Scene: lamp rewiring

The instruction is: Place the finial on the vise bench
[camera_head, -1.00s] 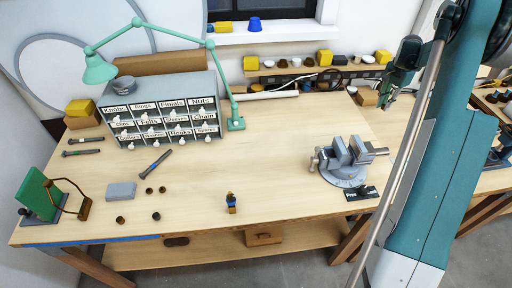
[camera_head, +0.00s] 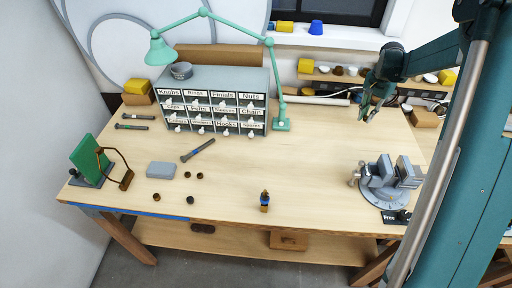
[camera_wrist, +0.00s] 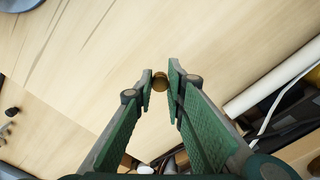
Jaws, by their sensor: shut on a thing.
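My gripper (camera_head: 368,112) hangs above the back right part of the vise bench (camera_head: 315,170), behind the vise. In the wrist view, my gripper (camera_wrist: 161,84) is shut on a small round brass piece, which looks like the finial (camera_wrist: 160,81). The piece sits between the two green fingertips, with bare wood beyond it. It is too small to make out in the head view. The grey vise (camera_head: 382,182) stands at the bench's right front.
A drawer cabinet (camera_head: 222,103) and a green lamp (camera_head: 281,124) stand at the back left. Small dark and brass parts and a grey block (camera_head: 161,170) lie front left. A blue-and-brass part (camera_head: 265,201) stands front centre. The middle is clear.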

